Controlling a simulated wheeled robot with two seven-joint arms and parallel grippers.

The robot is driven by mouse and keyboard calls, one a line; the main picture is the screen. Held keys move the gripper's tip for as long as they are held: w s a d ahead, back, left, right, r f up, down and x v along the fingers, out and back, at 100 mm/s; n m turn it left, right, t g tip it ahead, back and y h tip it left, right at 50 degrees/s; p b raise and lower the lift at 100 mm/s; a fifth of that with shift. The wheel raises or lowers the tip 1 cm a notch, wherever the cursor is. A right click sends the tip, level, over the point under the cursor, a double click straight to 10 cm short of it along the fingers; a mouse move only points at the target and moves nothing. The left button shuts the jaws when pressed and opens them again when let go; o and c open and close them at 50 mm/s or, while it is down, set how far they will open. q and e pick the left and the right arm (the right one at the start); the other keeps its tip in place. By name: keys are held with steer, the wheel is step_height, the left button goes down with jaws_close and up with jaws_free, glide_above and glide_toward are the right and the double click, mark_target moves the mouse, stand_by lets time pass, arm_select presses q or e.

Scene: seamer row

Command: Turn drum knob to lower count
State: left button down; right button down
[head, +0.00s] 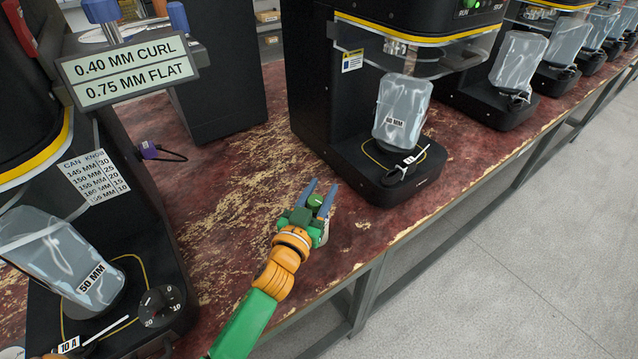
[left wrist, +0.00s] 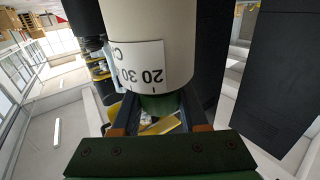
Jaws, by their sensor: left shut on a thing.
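My left gripper (head: 320,189) is shut on a green drum knob (head: 314,201) at the bench's front edge. One blue-grey finger stands on each side of it. In the left wrist view the green knob (left wrist: 160,104) lies between the fingers, joined to a cream cylinder (left wrist: 150,25). A white scale band (left wrist: 138,65) on the cylinder shows 20 and 30 upside down, with a tick mark and the start of a letter C. The rest of the scale is hidden. My right gripper is not in view.
The worn red bench (head: 225,165) is clear to the left of the gripper. A black seamer (head: 400,170) with a clear guard (head: 402,110) stands to the right, several more beyond it. Another seamer with a dial (head: 160,306) and a number chart (head: 94,177) stands at left.

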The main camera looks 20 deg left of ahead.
mark_target(310, 207)
arm_select(q)
steer(key=m+h, duration=0.1)
steer(key=h+p, duration=0.1)
steer(key=shift+d+r+m+g+h+p, duration=0.1)
steer(key=shift+r+m+g+h+p, duration=0.1)
steer(key=shift+m+g+h+p, duration=0.15)
steer(key=shift+d+m+h, duration=0.1)
steer(key=shift+m+h, duration=0.45)
steer(key=shift+h, duration=0.2)
steer(key=shift+d+f+m+g+h, duration=0.25)
steer(key=shift+m+g+h, duration=0.25)
steer(key=shift+h, duration=0.3)
steer(key=shift+s, duration=0.1)
steer(key=shift+c, duration=2)
jaws_free()
steer(key=shift+v, duration=3.5)
